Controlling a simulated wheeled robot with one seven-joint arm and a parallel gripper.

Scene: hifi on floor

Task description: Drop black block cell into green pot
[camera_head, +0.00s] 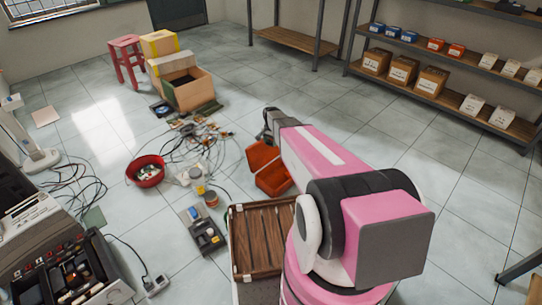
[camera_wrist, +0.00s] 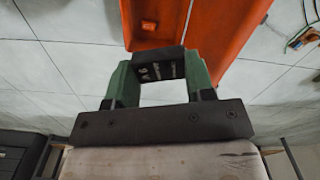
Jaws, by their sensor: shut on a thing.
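In the wrist view my gripper (camera_wrist: 160,76) has its two green fingers on either side of a black block cell (camera_wrist: 160,66) with small pale lettering, and is shut on it. The block is held up in front of an orange case (camera_wrist: 220,25). In the head view the dark end of my arm (camera_head: 269,119) is just above the orange case (camera_head: 262,156); the block and fingertips cannot be made out there. I cannot pick out a green pot in either view.
A red bowl (camera_head: 146,172) with small items stands on the floor among tangled cables. A wooden crate (camera_head: 257,237) is close to my base. A cardboard box (camera_head: 190,91) and pink stool (camera_head: 126,55) stand farther back. Shelves (camera_head: 445,65) line the right. Floor right of my arm is clear.

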